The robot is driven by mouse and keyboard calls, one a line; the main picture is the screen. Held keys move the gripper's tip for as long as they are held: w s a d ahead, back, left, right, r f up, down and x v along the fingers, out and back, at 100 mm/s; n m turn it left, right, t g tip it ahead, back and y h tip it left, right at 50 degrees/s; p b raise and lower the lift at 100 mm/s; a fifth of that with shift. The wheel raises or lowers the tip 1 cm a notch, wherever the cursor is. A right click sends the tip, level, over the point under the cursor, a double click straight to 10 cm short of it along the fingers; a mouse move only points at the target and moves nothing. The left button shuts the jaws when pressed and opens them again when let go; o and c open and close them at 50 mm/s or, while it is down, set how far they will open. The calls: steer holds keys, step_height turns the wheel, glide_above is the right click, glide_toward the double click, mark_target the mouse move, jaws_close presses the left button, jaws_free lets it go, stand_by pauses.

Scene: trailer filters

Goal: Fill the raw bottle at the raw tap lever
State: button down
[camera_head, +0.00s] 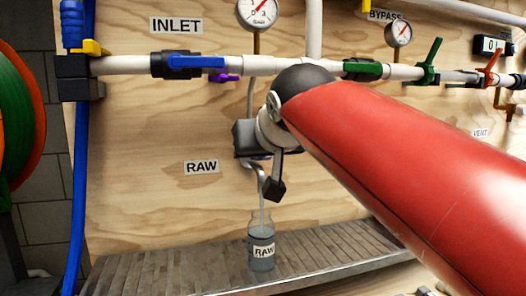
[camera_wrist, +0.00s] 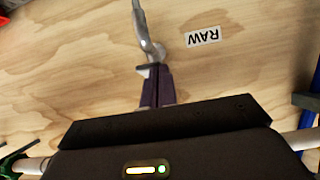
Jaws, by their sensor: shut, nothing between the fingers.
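The raw bottle (camera_head: 262,250) stands upright on the slatted shelf under the raw tap spout (camera_head: 258,172). It is clear, with a white RAW label and grey-blue liquid inside. A thin pale stream runs from the spout into its neck. My gripper (camera_wrist: 155,72) is shut and empty, its dark fingers right by the top of the spout (camera_wrist: 158,50). In the head view, the dark gripper body (camera_head: 246,138) is partly covered by my own wrist. The tap lever cannot be made out behind it, and I cannot tell whether the fingers touch it.
A RAW sign (camera_head: 202,167) is on the plywood panel left of the spout. Above runs a white pipe with a blue-handled inlet valve (camera_head: 190,62) and a purple handle (camera_head: 225,78). My red arm covers the right side. The metal shelf (camera_head: 160,270) is clear left of the bottle.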

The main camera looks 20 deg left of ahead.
steer(key=shift+r+p, duration=0.75)
steer(key=shift+r, duration=0.1)
steer(key=s+d+r+p, duration=0.4)
steer(key=s+r+p, duration=0.1)
steer(key=r, duration=0.5)
steer(key=shift+s+r, duration=0.4)
steer(key=shift+s, duration=0.3)
